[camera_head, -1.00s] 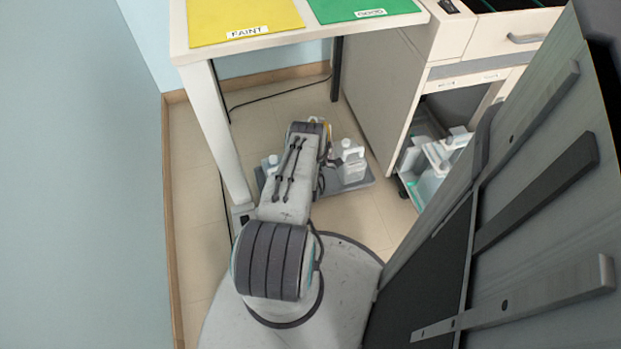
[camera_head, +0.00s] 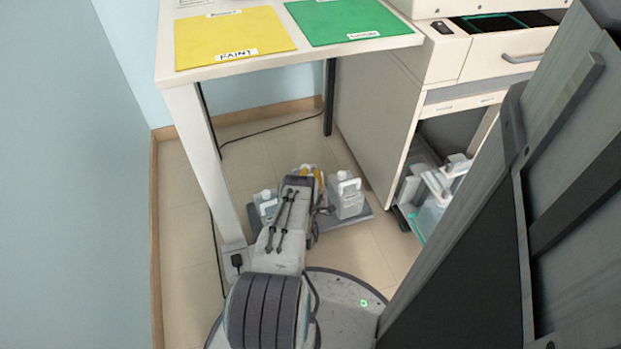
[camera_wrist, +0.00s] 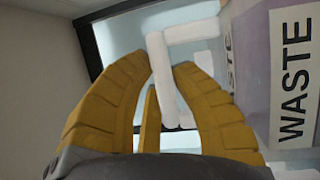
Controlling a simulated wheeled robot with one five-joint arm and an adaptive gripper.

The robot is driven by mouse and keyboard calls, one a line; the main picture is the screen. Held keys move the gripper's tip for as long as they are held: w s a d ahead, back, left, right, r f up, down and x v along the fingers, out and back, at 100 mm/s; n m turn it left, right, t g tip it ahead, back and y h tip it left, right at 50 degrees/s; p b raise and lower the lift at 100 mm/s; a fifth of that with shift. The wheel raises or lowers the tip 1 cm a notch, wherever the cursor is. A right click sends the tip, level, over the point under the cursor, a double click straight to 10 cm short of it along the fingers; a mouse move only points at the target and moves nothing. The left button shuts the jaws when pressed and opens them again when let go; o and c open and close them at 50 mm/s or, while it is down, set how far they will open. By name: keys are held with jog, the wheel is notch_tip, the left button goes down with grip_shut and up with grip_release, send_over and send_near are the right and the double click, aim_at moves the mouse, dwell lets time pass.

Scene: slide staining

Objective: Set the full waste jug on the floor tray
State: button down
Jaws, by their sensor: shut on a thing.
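In the wrist view, the yellow fingers of my gripper (camera_wrist: 166,68) are closed about an upright white handle (camera_wrist: 163,85). Beside them on the right is a translucent jug (camera_wrist: 258,120) with a black-on-white WASTE label. In the head view my gripper (camera_head: 311,176) reaches low under the table, at the grey floor tray (camera_head: 357,212). A pale jug with a white handle (camera_head: 346,196) stands at the tray's right, and another pale jug (camera_head: 266,204) is at its left. My arm hides much of the middle of the tray, so I cannot tell whether the held jug touches it.
The white table (camera_head: 290,58) with yellow (camera_head: 232,38) and green (camera_head: 345,22) mats overhangs the tray. Its leg (camera_head: 207,165) stands left of my arm. A cabinet (camera_head: 375,120) with an open lower bay stands right. Bare floor shows in front of the tray.

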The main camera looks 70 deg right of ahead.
jog(key=shift+d+f+b, duration=0.15)
jog(key=shift+f+b, duration=1.6)
jog(key=shift+b, duration=0.3)
notch_tip(320, 180, down, 2)
jog(key=shift+b, duration=1.25)
notch_tip(320, 180, down, 2)
jog(key=shift+f+b, duration=0.1)
jog(key=shift+b, duration=0.5)
jog(key=c, duration=1.4)
grip_release()
jog(key=shift+f, duration=0.2)
jog(key=shift+c, duration=0.2)
jog(key=o, duration=0.3)
